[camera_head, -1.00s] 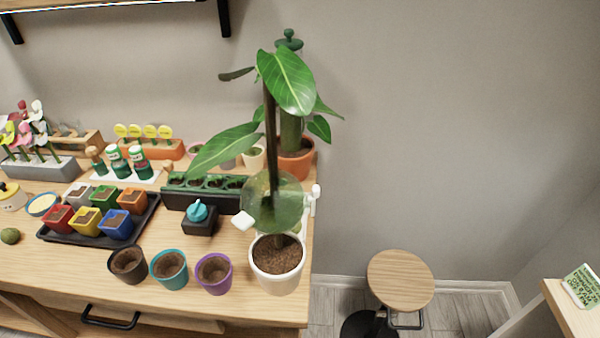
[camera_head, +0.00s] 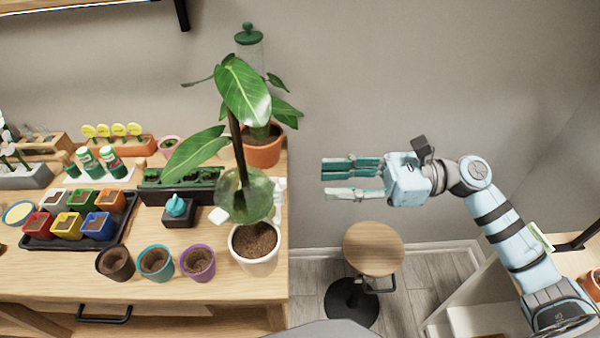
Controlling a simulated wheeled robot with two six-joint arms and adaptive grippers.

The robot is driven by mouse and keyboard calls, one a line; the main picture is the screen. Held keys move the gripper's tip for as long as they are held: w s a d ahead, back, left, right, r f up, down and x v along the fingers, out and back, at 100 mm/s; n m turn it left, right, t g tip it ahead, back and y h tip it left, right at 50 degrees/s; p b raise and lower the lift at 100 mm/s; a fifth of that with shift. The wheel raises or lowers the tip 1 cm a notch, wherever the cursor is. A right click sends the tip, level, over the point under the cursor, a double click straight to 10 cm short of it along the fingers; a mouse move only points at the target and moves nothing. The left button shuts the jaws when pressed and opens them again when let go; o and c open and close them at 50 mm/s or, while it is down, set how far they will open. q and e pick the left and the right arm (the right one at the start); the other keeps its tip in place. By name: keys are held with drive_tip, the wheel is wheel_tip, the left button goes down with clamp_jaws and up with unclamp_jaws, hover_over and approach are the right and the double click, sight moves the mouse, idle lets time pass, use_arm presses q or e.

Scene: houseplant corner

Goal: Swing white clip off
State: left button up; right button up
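A clear green round pod (camera_head: 243,196) surrounds the brown stem (camera_head: 236,140) of the big-leaved plant in the white pot (camera_head: 255,262). A white block-like clip piece (camera_head: 218,216) sits at the pod's left side. Another white piece (camera_head: 279,188) shows at the right, partly behind the pod; I cannot tell whether it joins the pod. My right gripper (camera_head: 323,180) is open and empty, to the right of the pod and apart from it, its fingers pointing left. My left gripper is out of view.
A terracotta pot (camera_head: 263,150) stands behind the pod. Purple (camera_head: 197,263), teal (camera_head: 156,264) and dark (camera_head: 115,263) pots line the bench front. A black box with a blue knob (camera_head: 178,210) is left of the clip. A round stool (camera_head: 373,248) stands below my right gripper.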

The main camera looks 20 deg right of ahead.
sight(281, 191)
drive_tip(key=p+x, duration=0.1)
drive_tip(key=x, duration=0.6)
drive_tip(key=shift+r, duration=0.1)
